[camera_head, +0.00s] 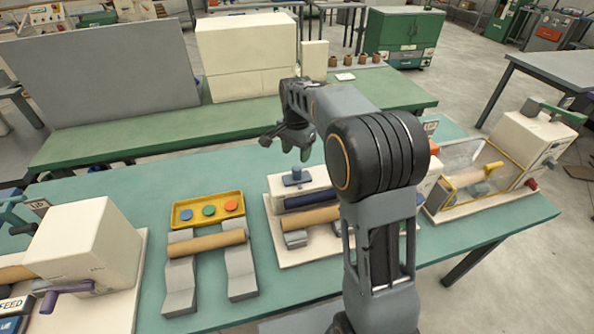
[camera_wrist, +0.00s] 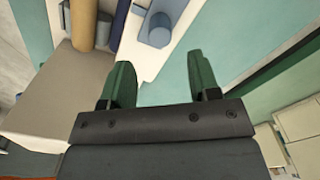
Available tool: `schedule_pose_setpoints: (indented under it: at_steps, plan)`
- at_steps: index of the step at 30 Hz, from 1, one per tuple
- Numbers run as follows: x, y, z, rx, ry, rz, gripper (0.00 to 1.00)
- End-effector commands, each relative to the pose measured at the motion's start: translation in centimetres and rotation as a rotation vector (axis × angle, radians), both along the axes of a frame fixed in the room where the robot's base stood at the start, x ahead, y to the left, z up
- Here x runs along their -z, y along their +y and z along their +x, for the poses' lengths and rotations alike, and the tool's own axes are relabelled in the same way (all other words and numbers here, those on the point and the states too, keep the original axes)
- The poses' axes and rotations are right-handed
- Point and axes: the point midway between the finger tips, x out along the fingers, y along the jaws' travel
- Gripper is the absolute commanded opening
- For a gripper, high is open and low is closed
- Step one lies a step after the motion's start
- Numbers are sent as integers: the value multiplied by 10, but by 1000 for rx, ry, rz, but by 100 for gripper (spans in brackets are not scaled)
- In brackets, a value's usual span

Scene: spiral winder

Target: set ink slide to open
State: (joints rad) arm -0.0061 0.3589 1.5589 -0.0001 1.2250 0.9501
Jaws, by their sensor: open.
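A blue-grey knob (camera_head: 297,173) on a small flat plate stands on top of the cream middle unit (camera_head: 283,186). I take it as the ink slide, but no label on it can be read. In the wrist view the round knob (camera_wrist: 159,30) shows just beyond my fingertips, between them in the picture and apart from them. My gripper (camera_head: 288,146) is open and empty, above and behind the middle unit. Its two green fingers also show in the wrist view (camera_wrist: 160,78). My arm hides the right part of the unit.
Below the knob lie a dark blue roller (camera_head: 306,199) and a tan roller (camera_head: 310,217). A yellow tray (camera_head: 188,222) with coloured discs stands to the left. A boxy cream machine (camera_head: 88,248) is at far left. A clear-covered machine (camera_head: 470,170) stands right.

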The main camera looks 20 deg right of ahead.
Motion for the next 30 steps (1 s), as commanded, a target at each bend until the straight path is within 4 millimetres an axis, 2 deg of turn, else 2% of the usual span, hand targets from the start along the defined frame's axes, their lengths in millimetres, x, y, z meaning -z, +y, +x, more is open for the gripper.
schedule_pose_setpoints:
  at_steps: [1, 6, 12, 18, 28, 30]
  plan:
    - [11, 0, 0, 0, 4, 0, 56]
    - [41, 0, 0, 0, 3, 0, 56]
    - [67, 0, 0, -1, 1, 0, 56]
    - [79, 0, 0, -1, 0, 0, 56]
    - [81, 0, 0, -2, -1, 0, 56]
    - [81, 0, 0, -2, -1, 0, 51]
